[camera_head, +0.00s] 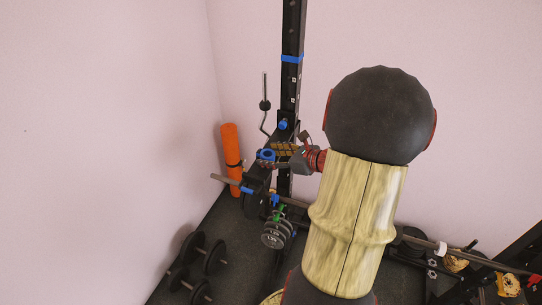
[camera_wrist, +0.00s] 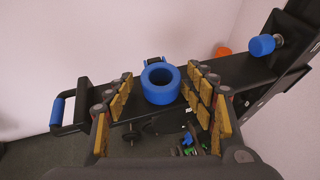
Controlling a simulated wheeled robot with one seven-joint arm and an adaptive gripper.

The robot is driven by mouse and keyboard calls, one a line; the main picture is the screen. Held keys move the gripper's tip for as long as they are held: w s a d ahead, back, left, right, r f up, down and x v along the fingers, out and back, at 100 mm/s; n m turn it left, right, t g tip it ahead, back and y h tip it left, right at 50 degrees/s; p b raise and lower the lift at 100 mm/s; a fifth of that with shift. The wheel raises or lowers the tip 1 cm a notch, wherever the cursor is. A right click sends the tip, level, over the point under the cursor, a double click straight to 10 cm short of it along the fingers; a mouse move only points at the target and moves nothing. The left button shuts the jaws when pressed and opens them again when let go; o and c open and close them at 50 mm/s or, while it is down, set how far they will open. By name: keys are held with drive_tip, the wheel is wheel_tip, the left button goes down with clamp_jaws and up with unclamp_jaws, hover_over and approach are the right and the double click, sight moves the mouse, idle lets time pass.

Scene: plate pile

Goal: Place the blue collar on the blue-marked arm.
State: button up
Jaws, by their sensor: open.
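The blue collar (camera_wrist: 160,86) is a thick ring lying hole-up at the black beam (camera_wrist: 90,104) in the wrist view. A blue piece shows just behind it. My gripper (camera_wrist: 160,76) is open, its yellow-padded fingers on either side of the ring with visible gaps. In the head view the collar (camera_head: 266,155) is just left of my gripper (camera_head: 278,151). A blue-tipped peg (camera_wrist: 262,45) projects at the beam's right end, and a blue-sleeved bar (camera_wrist: 57,112) is at the left end. I cannot tell which part is the blue-marked arm.
A black upright post (camera_head: 293,35) with a blue band rises behind my gripper. An orange roll (camera_head: 231,160) stands by the wall. Dumbbells (camera_head: 192,246) lie on the dark floor at lower left. A long bar (camera_head: 228,181) crosses below, with grey plates (camera_head: 274,238) beneath it.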

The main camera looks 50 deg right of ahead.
drive_tip(key=shift+r, duration=0.2)
drive_tip(key=r+v, duration=0.1)
drive_tip(key=v, duration=1.1)
drive_tip(key=w+a+n+g+y, duration=0.2)
drive_tip(key=w+a+n+g, duration=0.1)
drive_tip(key=a+n, duration=0.55)
drive_tip(key=w+a+n+g+y, duration=0.25)
drive_tip(key=a+n, duration=0.25)
drive_tip(key=a, duration=0.7)
drive_tip(key=s+a+r+n+g+h, duration=0.1)
drive_tip(key=s+a+r+n+h, duration=0.1)
drive_tip(key=a+n, duration=0.5)
drive_tip(key=s+a+r+n+g+h, duration=0.1)
drive_tip(key=s+a+r+n+h, duration=0.1)
drive_tip(key=a+n, duration=0.6)
drive_tip(key=s+n, duration=0.1)
drive_tip(key=n, duration=0.6)
drive_tip(key=shift+s+r+h, duration=0.3)
drive_tip(key=shift+h, duration=0.05)
drive_tip(key=shift+a, duration=0.15)
